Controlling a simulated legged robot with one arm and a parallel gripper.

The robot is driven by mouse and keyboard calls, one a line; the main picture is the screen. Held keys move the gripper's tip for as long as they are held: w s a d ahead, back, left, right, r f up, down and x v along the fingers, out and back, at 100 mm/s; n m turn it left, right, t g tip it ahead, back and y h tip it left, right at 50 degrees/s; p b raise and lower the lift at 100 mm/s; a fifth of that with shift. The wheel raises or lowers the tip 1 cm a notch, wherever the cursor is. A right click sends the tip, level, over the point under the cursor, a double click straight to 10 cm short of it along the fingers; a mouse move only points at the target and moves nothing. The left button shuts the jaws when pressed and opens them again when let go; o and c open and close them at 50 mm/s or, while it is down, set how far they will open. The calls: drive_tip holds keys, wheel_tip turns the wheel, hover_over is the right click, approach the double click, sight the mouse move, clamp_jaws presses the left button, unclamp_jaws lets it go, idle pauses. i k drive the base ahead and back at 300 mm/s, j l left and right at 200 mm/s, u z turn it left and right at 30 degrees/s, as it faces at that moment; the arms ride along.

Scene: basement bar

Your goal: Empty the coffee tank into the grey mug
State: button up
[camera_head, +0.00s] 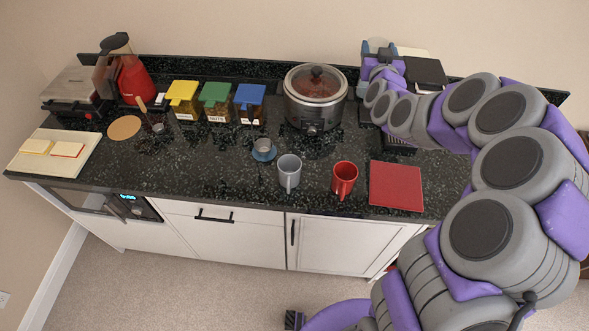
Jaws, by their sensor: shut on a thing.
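The grey mug (289,172) stands upright near the front edge of the black counter, left of the red mug (344,178). My gripper (380,52) is at the back right of the counter, by the coffee machine (424,74). It is shut on a small greyish part there, which seems to be the coffee tank (378,46). My gripper and arm hide most of the tank and much of the machine, so I cannot tell whether the tank is seated or lifted. The tank's contents do not show.
A red square plate (396,186) lies right. Yellow, green and blue lidded boxes (215,102) stand behind left.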

sight(289, 177)
drive_tip(key=k+l, duration=0.7)
drive_tip(key=k+l+u, duration=0.15)
drive_tip(key=k+l, duration=0.55)
drive_tip(key=k, duration=0.05)
